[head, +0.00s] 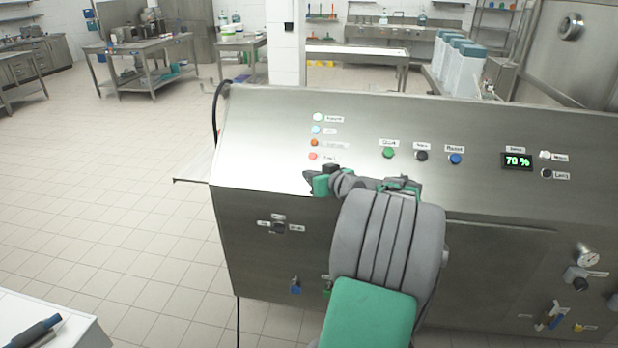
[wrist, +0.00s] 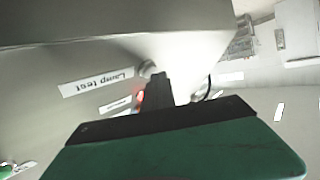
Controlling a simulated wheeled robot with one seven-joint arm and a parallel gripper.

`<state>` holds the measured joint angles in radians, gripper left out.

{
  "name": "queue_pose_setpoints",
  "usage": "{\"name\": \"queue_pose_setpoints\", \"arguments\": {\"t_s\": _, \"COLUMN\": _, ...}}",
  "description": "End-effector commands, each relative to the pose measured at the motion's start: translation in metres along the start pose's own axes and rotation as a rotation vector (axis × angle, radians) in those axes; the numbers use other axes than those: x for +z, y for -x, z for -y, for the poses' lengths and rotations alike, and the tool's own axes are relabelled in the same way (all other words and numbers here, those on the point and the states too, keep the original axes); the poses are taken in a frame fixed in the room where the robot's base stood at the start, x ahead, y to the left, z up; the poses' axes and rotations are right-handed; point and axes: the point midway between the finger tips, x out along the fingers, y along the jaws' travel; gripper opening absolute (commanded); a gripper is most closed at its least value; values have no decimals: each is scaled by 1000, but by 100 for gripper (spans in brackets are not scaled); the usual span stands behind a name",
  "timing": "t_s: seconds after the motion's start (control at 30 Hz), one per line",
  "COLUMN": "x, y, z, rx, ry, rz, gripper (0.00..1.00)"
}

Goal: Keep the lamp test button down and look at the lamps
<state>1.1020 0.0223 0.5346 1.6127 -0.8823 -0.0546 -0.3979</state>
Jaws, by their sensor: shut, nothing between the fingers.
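In the head view my gripper (head: 318,180) is just below the lamp column and hides the button. The top lamp (head: 318,117) is bright pale green, the second (head: 316,130) light blue, the third (head: 314,143) darker orange-brown and the lowest (head: 313,156) bright red-pink.
Green (head: 389,153), black (head: 422,156) and blue (head: 456,159) buttons sit right of the lamps. A display (head: 517,161) reads 70 %. A selector switch (head: 280,227) is on the front below. Open tiled floor lies to the left.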

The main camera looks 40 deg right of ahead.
Motion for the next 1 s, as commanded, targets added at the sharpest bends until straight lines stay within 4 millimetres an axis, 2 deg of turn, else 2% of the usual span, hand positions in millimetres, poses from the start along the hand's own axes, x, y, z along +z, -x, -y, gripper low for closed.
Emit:
{"name": "queue_pose_setpoints", "arguments": {"t_s": 0.67, "x": 4, "y": -4, "z": -2, "rx": 0, "ry": -2, "rz": 2, "gripper": 0}}
{"name": "queue_pose_setpoints", "arguments": {"t_s": 1.0, "x": -4, "y": 7, "z": 5, "rx": 1, "ry": -1, "rz": 1, "gripper": 0}}
